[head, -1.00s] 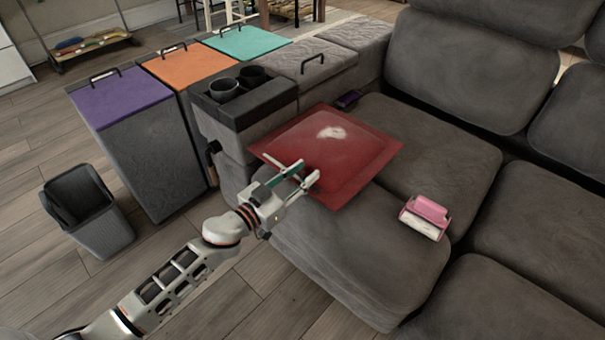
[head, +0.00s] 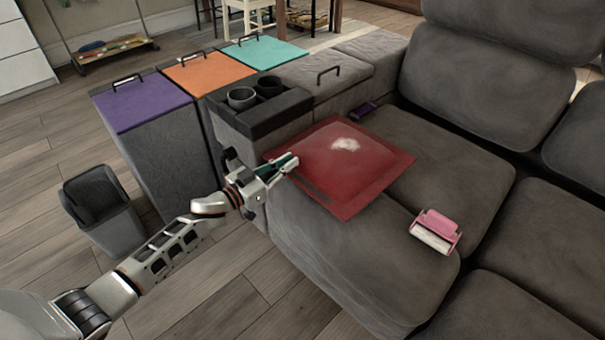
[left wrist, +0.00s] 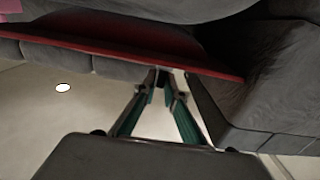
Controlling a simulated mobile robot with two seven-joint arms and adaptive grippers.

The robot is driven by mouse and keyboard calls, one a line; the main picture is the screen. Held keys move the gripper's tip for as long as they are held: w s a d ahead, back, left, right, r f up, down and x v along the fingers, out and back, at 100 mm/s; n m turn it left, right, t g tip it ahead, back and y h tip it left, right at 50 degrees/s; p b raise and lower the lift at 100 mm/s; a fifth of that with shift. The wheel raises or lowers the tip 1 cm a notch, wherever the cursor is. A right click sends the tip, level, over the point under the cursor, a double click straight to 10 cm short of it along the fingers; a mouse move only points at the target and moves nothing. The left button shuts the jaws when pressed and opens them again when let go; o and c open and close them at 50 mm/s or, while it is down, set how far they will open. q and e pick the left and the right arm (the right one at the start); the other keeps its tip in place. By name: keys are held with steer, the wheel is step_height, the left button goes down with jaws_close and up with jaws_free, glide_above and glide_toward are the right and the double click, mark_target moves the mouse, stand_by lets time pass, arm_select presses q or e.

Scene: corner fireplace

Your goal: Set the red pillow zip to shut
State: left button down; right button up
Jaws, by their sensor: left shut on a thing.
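The red pillow (head: 365,170) lies flat on the grey sofa seat, with a pale patch on its top. A dark strip (head: 314,189), which looks like its zip line, runs along its near left edge. My left gripper (head: 292,161) is at the left end of that edge, near the pillow's left corner. In the left wrist view its fingers (left wrist: 161,86) converge on a small dark piece (left wrist: 162,74) at the pillow's red edge (left wrist: 120,52). The piece appears to be the zip pull; its details are too small to tell. My right gripper is out of view.
A pink and white roller (head: 435,231) lies on the seat to the right. A cup holder console (head: 276,118) stands behind my gripper, with lidded bins (head: 145,101) and a grey basket (head: 98,206) to the left.

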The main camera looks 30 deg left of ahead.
arm_select(q)
steer(key=a, duration=0.2)
steer(key=w+a, duration=0.1)
steer(key=a, duration=0.1)
steer(key=shift+w, duration=0.2)
steer(key=shift+w+a, duration=0.15)
steer(key=shift+a, duration=0.2)
steer(key=c, duration=2)
jaws_free()
steer(key=shift+c, duration=0.2)
steer(key=shift+s+a+f, duration=0.1)
steer(key=shift+s, duration=0.3)
steer(key=v, duration=1.1)
